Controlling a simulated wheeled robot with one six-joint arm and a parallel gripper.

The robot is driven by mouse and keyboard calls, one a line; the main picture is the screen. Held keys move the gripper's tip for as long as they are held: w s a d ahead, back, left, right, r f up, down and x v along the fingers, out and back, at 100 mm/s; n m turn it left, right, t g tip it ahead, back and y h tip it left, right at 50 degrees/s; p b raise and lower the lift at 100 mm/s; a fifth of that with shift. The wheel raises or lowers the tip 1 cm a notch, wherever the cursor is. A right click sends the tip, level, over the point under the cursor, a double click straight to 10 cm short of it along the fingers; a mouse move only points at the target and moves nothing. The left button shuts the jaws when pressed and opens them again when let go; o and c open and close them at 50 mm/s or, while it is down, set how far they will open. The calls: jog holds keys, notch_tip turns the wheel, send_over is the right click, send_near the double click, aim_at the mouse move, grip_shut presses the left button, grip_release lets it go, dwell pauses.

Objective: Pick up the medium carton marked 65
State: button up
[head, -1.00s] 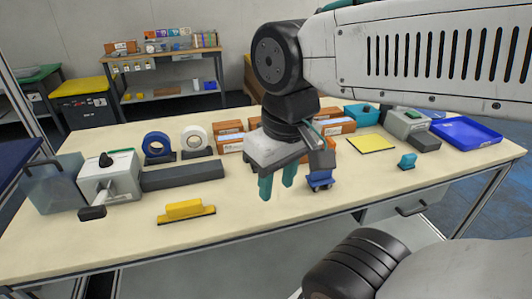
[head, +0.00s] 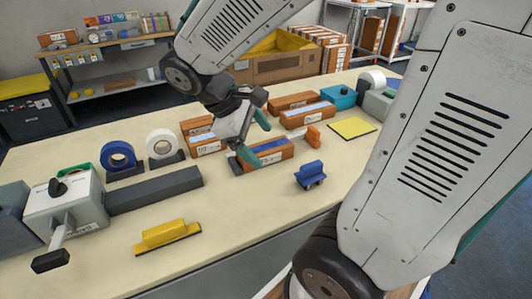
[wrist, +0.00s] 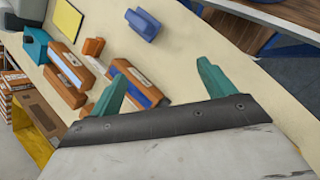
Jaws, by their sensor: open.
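Several orange-brown cartons with white labels and blue tops stand on the cream table. One carton (head: 264,154) lies right by my gripper (head: 257,143), and it also shows in the wrist view (wrist: 138,82). Another carton (head: 204,138) stands to its left, and two more (head: 297,101) (head: 308,116) lie behind to the right. The label numbers are too small to read, so I cannot tell which is marked 65. My gripper is open, its teal fingers spread and empty in the wrist view (wrist: 162,72). In the head view one finger overlaps the near carton; contact is unclear.
A blue stamp-like object (head: 310,174), a small orange piece (head: 313,134) and a yellow pad (head: 351,128) lie right of the near carton. Tape rolls (head: 118,157) (head: 161,145), a dark grey bar (head: 155,190) and a yellow-handled tool (head: 167,235) are left. Bare table lies in front.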

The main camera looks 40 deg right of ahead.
aim_at(264, 148)
jog(key=w+d+f+n+h, duration=0.1)
jog(key=w+f+n+h, duration=0.1)
jog(key=w+f, duration=0.1)
jog(key=w+d+f+n+h, duration=0.1)
jog(key=w+f+n+h, duration=0.1)
jog(key=w+f+n, duration=0.1)
jog(key=w+d+f+n+h, duration=0.1)
jog(key=w+f+n+h, duration=0.1)
jog(key=w, duration=0.3)
jog(key=shift+w+f+n, duration=0.1)
jog(key=shift+f+n, duration=0.55)
jog(key=shift+n, duration=0.05)
jog(key=shift+w+d+f, duration=0.1)
jog(key=shift+f, duration=0.1)
jog(key=x, duration=0.7)
jog(key=shift+d+r, duration=0.1)
jog(key=shift+d, duration=0.3)
jog(key=shift+w, duration=0.1)
jog(key=c, duration=1.3)
